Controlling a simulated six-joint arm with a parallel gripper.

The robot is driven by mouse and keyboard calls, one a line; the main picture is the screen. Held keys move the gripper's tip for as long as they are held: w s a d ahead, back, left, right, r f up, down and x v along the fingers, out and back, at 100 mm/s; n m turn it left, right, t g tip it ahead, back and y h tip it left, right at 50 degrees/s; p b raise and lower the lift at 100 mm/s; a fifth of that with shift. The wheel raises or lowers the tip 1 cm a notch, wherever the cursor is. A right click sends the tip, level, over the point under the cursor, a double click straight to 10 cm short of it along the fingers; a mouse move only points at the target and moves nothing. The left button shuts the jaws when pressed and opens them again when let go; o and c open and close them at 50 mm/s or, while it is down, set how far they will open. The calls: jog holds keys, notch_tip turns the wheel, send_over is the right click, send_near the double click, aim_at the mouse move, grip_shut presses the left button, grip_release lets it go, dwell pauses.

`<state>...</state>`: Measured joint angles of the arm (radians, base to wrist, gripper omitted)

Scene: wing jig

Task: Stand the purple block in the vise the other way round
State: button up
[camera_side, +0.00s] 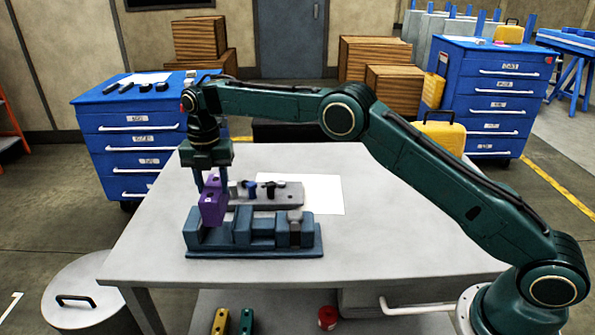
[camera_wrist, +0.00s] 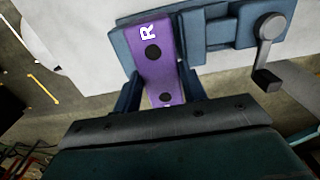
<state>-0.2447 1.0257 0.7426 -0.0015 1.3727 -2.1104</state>
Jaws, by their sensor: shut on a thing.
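The purple block (camera_side: 212,205) is at the left end of the blue-grey vise (camera_side: 275,253) in the side view. In the wrist view the purple block (camera_wrist: 166,72) shows a white letter R near its far end and two dark round holes. My gripper (camera_side: 211,184) points down from above and is shut on the block, one finger on each side. Its fingers also flank the block in the wrist view (camera_wrist: 160,88). The vise (camera_wrist: 215,28) shows on both sides of the block's far end. I cannot tell whether the block is seated or just above the jaws.
A grey fixture (camera_side: 270,197) with small dark parts stands behind the vise, beside a white sheet (camera_side: 315,193). The vise's handle (camera_wrist: 270,50) sticks out at the right in the wrist view. The grey table (camera_side: 400,250) is clear right of the vise.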

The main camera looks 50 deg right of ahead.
jog(key=shift+f, duration=2.9)
jog(key=shift+f, duration=0.55)
jog(key=o, duration=1.3)
jog(key=shift+c, duration=0.2)
jog(key=shift+f, duration=0.1)
notch_tip(320, 180, up, 12)
jog(key=shift+r, duration=1)
